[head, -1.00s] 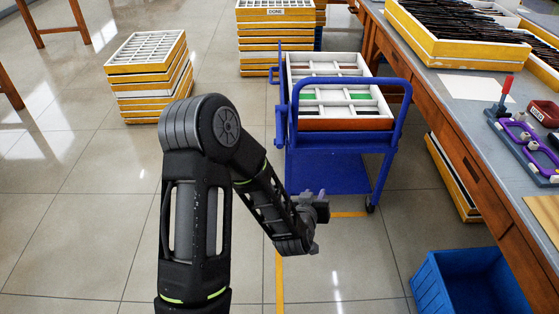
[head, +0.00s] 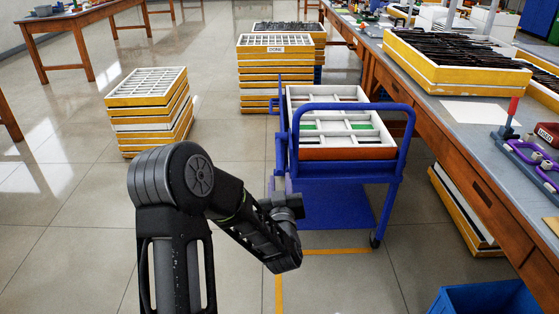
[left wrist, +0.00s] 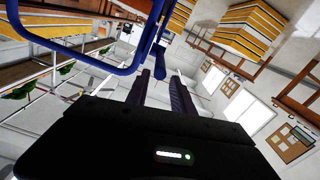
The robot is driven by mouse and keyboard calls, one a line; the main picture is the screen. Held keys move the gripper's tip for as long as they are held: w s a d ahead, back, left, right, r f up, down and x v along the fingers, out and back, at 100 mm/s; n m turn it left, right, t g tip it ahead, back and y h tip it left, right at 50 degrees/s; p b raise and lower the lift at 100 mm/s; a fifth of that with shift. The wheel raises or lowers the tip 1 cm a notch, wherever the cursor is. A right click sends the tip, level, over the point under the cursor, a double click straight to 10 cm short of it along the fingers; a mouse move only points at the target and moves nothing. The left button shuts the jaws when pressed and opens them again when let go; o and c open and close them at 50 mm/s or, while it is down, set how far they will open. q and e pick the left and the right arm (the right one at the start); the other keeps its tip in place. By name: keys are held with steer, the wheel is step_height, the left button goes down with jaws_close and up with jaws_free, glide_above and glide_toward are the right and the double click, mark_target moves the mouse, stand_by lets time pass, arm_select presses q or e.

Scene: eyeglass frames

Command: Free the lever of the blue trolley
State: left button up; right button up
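The blue trolley (head: 340,207) stands right of centre in the head view, with its rounded push handle (head: 352,107) towards me. A thin blue upright lever (head: 282,125) runs along its left side. My left gripper (head: 279,183) is near the lower end of this lever. In the left wrist view the two dark fingers (left wrist: 160,78) are apart, and the lower end of a blue bar (left wrist: 159,58) lies just beyond or between their tips. I cannot tell whether they touch it. The trolley's handle (left wrist: 75,45) also shows there. My right gripper is out of view.
The trolley carries white-divided trays (head: 335,130). Stacked yellow trays stand at the left (head: 150,115) and behind (head: 275,75). A long workbench (head: 460,120) runs along the right, with a blue bin (head: 485,297) below it.

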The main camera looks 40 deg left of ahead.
mark_target(279, 162)
arm_select(q)
steer(key=b+x, duration=0.1)
steer(key=x, duration=0.9)
jaws_close()
stand_by(1.2)
